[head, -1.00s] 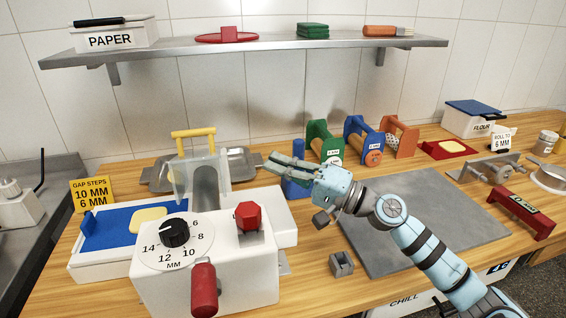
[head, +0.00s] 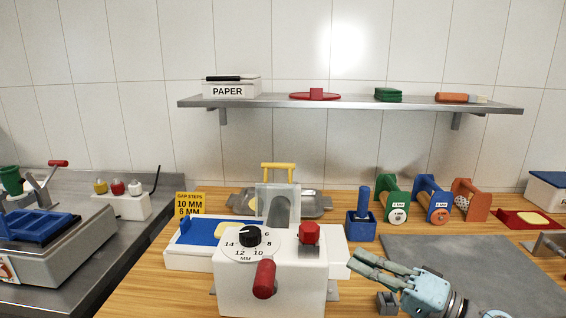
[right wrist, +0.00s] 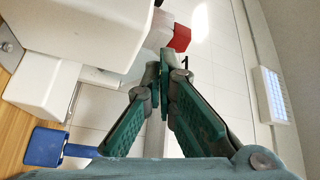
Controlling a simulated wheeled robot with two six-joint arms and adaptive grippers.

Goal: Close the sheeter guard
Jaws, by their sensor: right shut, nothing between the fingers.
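The white sheeter (head: 310,270) stands on the wooden table, with a black dial (head: 250,236), a red button (head: 309,233) and a red handle (head: 264,279) on it. Its guard (head: 290,193), a translucent grey panel with a yellow handle (head: 278,166), stands upright at the back. My right gripper (head: 354,263) is just right of the sheeter, apart from the guard. It is shut and empty, fingers pointing left. In the right wrist view its fingertips (right wrist: 164,70) show beside the white sheeter body (right wrist: 90,40) and a red part (right wrist: 180,38). My left gripper is out of view.
A blue roller (head: 364,200) stands in its block behind my gripper. A grey mat (head: 470,262) lies right. A metal tray (head: 318,203) is behind the sheeter; a shelf (head: 340,104) hangs above.

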